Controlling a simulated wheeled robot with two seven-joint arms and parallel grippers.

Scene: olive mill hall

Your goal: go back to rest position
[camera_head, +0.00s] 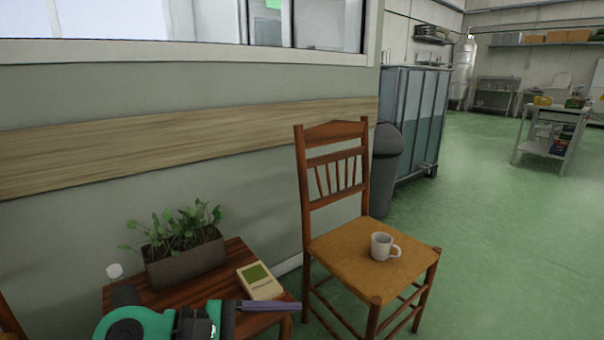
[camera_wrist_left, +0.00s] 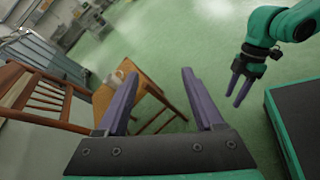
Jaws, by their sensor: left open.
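My left gripper (camera_head: 290,306) comes in low at the bottom of the head view, over the small table's right end. In the left wrist view its two purple fingers (camera_wrist_left: 158,88) stand wide apart with nothing between them. My right gripper (camera_wrist_left: 238,92) hangs at the upper right of the left wrist view, beside my own body. Its two purple fingers look slightly apart and empty. It does not show in the head view.
A wooden chair (camera_head: 335,160) holds a white mug (camera_head: 381,246). The small dark wooden table (camera_head: 205,292) carries a planter (camera_head: 185,262) and a cream boxy device (camera_head: 260,281). A grey bin (camera_head: 385,165) stands behind the chair. Green floor (camera_head: 510,230) is clear on the right.

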